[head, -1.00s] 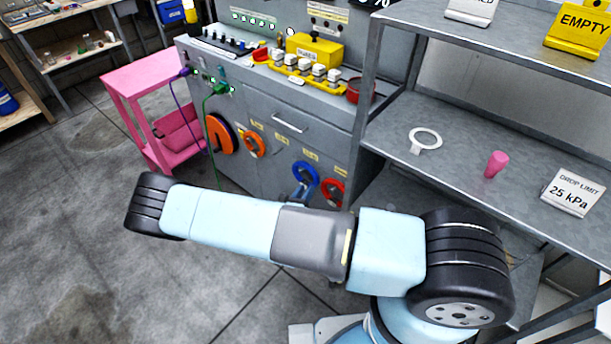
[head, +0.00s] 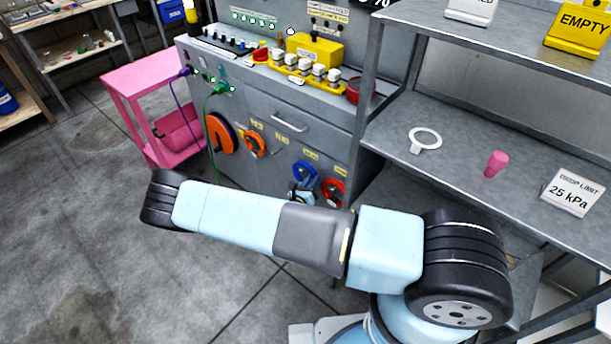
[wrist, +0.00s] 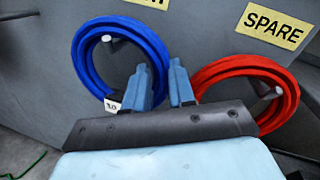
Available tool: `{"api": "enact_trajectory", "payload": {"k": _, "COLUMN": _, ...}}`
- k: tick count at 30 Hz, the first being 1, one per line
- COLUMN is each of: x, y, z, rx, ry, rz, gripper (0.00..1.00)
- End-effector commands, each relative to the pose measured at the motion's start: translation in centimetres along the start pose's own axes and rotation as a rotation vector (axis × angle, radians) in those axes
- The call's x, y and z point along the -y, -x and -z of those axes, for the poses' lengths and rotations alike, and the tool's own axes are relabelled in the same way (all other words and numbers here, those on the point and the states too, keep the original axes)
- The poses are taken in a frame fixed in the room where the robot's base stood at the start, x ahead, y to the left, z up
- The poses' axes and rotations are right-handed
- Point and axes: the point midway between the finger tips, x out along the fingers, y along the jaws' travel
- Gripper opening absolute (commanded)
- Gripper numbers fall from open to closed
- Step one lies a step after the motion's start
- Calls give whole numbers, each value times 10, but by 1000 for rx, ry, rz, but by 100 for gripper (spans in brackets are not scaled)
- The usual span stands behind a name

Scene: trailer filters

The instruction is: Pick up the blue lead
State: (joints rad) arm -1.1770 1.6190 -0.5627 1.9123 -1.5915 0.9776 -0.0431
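The blue lead (head: 306,169) is a coiled ring hanging on a peg on the grey cabinet front, between an orange coil and a red coil. In the wrist view the blue lead (wrist: 85,62) fills the upper left, with a small white tag at its bottom. My gripper (wrist: 162,80) is open, its two blue-grey fingers apart in front of the coil's right side. In the head view my gripper (head: 300,194) is small and partly hidden behind my arm, at the coil's lower edge.
A red coil (wrist: 285,85) hangs close on the right under a SPARE label (wrist: 272,25). Orange coils (head: 221,133) hang to the left, with a plugged green lead (head: 209,110) beside them. A metal shelf (head: 455,165) stands right; a pink stand (head: 125,85) stands left.

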Motion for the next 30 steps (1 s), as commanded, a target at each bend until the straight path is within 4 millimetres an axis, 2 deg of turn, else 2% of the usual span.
{"api": "enact_trajectory", "payload": {"k": 1, "x": 0, "y": 0, "z": 0, "rx": 0, "ry": 0, "rz": -1, "gripper": 16}}
{"api": "enact_trajectory", "payload": {"k": 6, "x": 0, "y": 0, "z": 0, "rx": 0, "ry": 0, "rz": -1, "gripper": 0}}
{"api": "enact_trajectory", "payload": {"k": 22, "x": -1, "y": 2, "z": -4, "rx": 1, "ry": -1, "rz": -3, "gripper": 0}}
{"api": "enact_trajectory", "payload": {"k": 26, "x": 4, "y": 5, "z": -15, "rx": 1, "ry": -1, "rz": -1, "gripper": 0}}
{"api": "enact_trajectory", "payload": {"k": 30, "x": 12, "y": 5, "z": -36, "rx": 1, "ry": -2, "rz": 0, "gripper": 0}}
